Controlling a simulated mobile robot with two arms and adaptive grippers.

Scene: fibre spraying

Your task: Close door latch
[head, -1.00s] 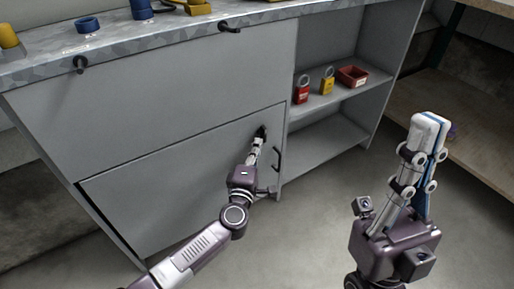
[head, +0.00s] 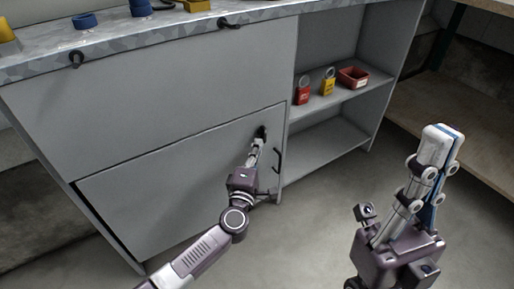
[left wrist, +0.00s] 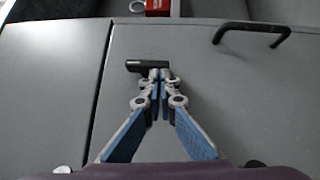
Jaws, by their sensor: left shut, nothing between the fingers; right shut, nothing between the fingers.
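The grey lower cabinet door (head: 170,188) fills the cabinet's lower left part. A small black latch (head: 262,131) sits near its upper right corner; it also shows in the left wrist view (left wrist: 146,65), lying crosswise to the fingers. My left gripper (head: 257,142) is shut and empty, with its fingertips right at the latch; in the left wrist view the fingertips (left wrist: 160,74) overlap its edge. I cannot tell if they touch. My right gripper (head: 444,132) is shut and empty, raised over the floor at the right.
A black bar handle (head: 277,161) on the door is just right of my left gripper. Open shelves (head: 345,96) to the right hold a red padlock (head: 303,92), a yellow padlock (head: 328,83) and a red bin (head: 353,77). Bare floor (head: 320,225) lies in front.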

